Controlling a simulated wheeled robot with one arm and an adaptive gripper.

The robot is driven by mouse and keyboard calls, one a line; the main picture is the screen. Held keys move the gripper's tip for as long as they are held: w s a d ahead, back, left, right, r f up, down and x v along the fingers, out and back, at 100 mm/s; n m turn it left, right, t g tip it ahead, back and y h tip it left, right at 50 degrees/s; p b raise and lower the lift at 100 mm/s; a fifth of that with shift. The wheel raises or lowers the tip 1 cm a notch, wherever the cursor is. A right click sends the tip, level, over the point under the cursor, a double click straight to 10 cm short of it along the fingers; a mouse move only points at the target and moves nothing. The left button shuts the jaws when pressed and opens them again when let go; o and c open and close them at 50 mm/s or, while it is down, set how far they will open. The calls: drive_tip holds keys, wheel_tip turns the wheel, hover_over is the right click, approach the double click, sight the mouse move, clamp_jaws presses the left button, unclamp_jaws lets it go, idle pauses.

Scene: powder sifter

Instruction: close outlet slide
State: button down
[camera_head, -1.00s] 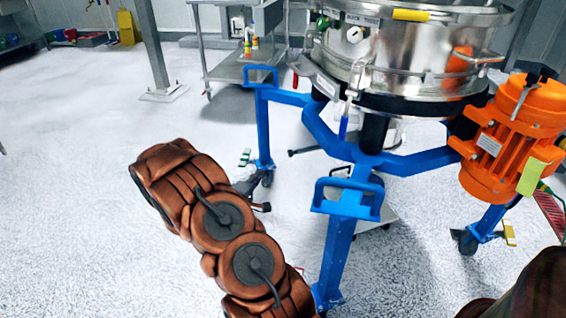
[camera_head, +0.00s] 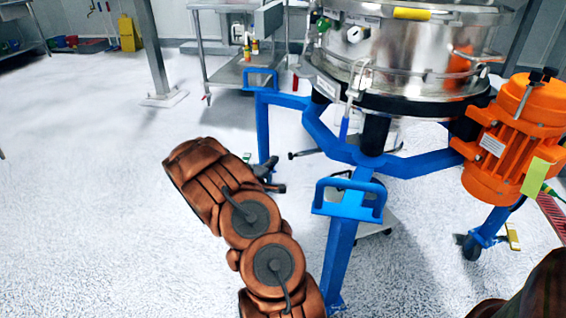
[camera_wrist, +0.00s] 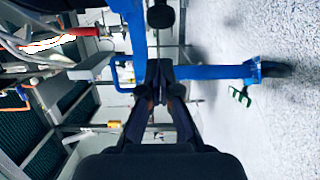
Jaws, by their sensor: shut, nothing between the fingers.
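The powder sifter's steel drum (camera_head: 400,60) stands on a blue frame (camera_head: 345,240) at the right of the head view. I cannot make out the outlet slide in either view. In the wrist view, my gripper (camera_wrist: 160,68) is shut and empty, with its dark fingertips together in front of the blue frame (camera_wrist: 215,72). Whether they touch the frame is unclear. In the head view, my brown arm stands left of the near blue leg, and a dark part of my gripper partly shows beyond it.
An orange motor (camera_head: 515,140) juts from the sifter's right side. A steel cart (camera_head: 245,75) and a steel post (camera_head: 155,50) stand behind. The floor at left is clear.

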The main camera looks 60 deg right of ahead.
drive_tip(key=shift+s+d+b, duration=0.5)
drive_tip(key=shift+s+d, duration=0.75)
drive_tip(key=shift+d, duration=0.2)
drive_tip(key=shift+d, duration=0.1)
